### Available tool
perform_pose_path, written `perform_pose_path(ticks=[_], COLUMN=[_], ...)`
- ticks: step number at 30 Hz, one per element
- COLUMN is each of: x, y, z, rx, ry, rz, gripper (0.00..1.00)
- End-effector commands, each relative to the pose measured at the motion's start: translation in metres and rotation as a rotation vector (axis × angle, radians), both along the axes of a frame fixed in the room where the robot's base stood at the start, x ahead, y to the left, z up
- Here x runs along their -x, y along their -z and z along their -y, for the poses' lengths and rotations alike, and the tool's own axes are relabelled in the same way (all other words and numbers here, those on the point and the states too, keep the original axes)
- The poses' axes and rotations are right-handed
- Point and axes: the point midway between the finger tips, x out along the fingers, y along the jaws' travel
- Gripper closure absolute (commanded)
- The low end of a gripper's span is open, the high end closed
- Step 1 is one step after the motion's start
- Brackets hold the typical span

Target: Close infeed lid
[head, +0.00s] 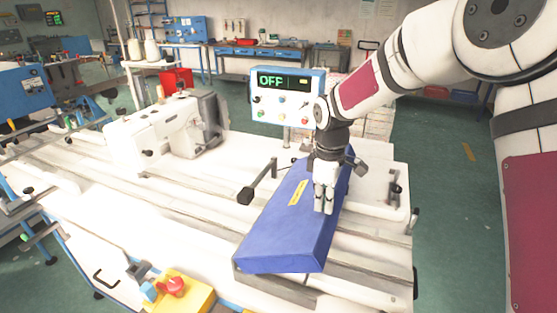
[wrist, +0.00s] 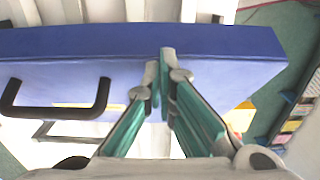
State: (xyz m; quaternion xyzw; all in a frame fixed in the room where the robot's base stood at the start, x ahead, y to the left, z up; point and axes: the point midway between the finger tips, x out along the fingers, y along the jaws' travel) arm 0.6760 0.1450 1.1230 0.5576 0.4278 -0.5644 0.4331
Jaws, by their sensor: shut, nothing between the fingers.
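The infeed lid (head: 275,235) is a long blue panel with a yellow label, lying low over the right part of the white machine table. It also fills much of the wrist view as a wide blue band (wrist: 230,45). I cannot tell whether it lies fully flat. My gripper (head: 324,205) points down over the lid's right side, with its fingers together and empty. In the wrist view the fingertips (wrist: 160,60) overlap the blue face; contact cannot be made out. A black bar handle (wrist: 55,112) shows left of the fingers.
A black-ended bar (head: 258,182) stands left of the lid. A white sewing head (head: 150,135) is further left. A control box (head: 285,98) reading OFF stands behind. A yellow box with a red button (head: 180,292) is at the front.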

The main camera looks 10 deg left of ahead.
Motion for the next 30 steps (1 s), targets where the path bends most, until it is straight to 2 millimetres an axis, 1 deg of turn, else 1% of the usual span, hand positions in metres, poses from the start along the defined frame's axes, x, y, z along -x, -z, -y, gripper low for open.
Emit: perform_pose_path(ticks=[8, 13, 18, 24, 30], x=[0.005, 0.008, 0.010, 0.011, 0.012], y=[0.034, 0.061, 0.088, 0.107, 0.116], z=[0.019, 0.032, 0.040, 0.044, 0.046], rx=[-0.004, -0.003, -0.003, -0.003, -0.004], ry=[0.002, 0.001, 0.001, 0.001, 0.001], rz=[-0.003, -0.002, -0.002, -0.001, 0.000], gripper=[1.00, 1.00, 1.00, 1.00, 1.00])
